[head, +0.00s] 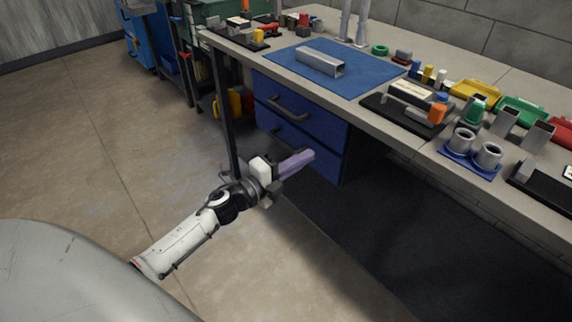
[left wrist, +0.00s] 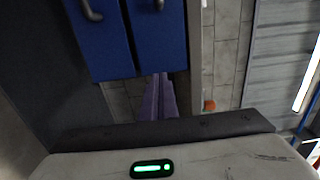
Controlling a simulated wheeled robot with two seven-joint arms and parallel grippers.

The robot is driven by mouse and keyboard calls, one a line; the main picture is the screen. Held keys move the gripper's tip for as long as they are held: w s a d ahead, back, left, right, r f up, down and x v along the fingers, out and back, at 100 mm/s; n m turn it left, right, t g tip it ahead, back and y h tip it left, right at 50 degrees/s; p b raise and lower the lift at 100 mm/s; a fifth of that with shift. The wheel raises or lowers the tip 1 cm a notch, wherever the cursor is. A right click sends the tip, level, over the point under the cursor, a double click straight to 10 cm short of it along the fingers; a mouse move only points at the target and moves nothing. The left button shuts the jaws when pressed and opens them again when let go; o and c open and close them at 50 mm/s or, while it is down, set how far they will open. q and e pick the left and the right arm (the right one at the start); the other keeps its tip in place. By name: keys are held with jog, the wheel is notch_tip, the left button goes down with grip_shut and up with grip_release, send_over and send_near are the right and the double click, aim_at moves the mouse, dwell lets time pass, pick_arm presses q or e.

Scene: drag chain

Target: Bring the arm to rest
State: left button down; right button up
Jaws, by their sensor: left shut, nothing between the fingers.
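My left arm reaches in from the lower left in the head view, low in front of the workbench. My left gripper (head: 300,163) has purple fingers. It is shut and empty, apart from the bench, in front of the blue drawers (head: 300,125). In the left wrist view the shut fingers (left wrist: 160,98) point toward the drawers (left wrist: 100,40) and the floor. My right gripper is in neither view.
The workbench (head: 385,112) runs across the right side. A blue mat (head: 365,78) on it bears a grey metal channel (head: 320,62). Coloured bins, such as a yellow one (head: 475,90), and cups stand on the right. A dark bench leg (head: 222,110) is close to my gripper. Open floor (head: 80,150) lies left.

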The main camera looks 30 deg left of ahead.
pick_arm(q)
jog(key=v, duration=0.4)
jog(key=shift+s+a, duration=0.1)
jog(key=shift+s, duration=0.1)
jog(key=s+d+f+n+g, duration=0.3)
jog(key=s+d+f+n, duration=0.2)
jog(key=s, duration=0.3)
jog(key=s+d+f+n+g+y+p, duration=0.1)
jog(key=s+d+f+n+g, duration=0.2)
jog(key=s+d+f+n, duration=0.2)
jog(key=s+d+f+n+g+y, duration=0.1)
jog(key=s+d+f+n, duration=0.4)
jog(key=s, duration=0.7)
notch_tip(320, 180, down, 3)
jog(key=n+g, duration=0.1)
jog(key=n, duration=0.3)
jog(key=shift+r+g+p, duration=0.2)
jog(key=shift+g+p, duration=0.1)
jog(key=shift+g, duration=0.1)
jog(key=shift+s, duration=0.15)
